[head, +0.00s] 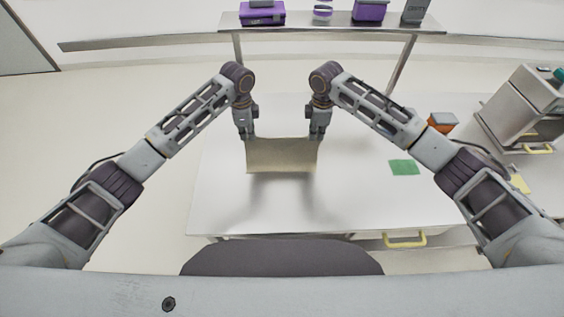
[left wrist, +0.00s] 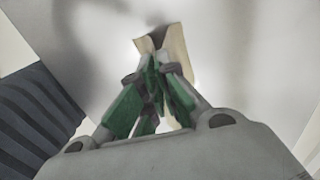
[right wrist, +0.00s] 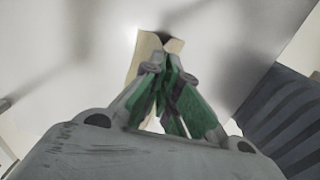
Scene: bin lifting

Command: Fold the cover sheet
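The cover sheet (head: 281,155) is a beige, thin sheet in the head view, hanging between my two grippers above the white table. My left gripper (head: 250,138) is at its upper left corner, and my right gripper (head: 315,138) is at its upper right corner. In the left wrist view the green-padded fingers (left wrist: 158,65) are closed together on the sheet's edge (left wrist: 176,48). In the right wrist view the fingers (right wrist: 166,62) are likewise closed on the sheet (right wrist: 145,50). A shadow lies on the table below the sheet.
The white table (head: 240,205) is mostly clear around the sheet. A green square (head: 404,167) lies to the right, with an orange-and-dark box (head: 442,122) behind it. A shelf (head: 320,27) with purple boxes stands at the back. A grey machine (head: 522,103) stands at the right.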

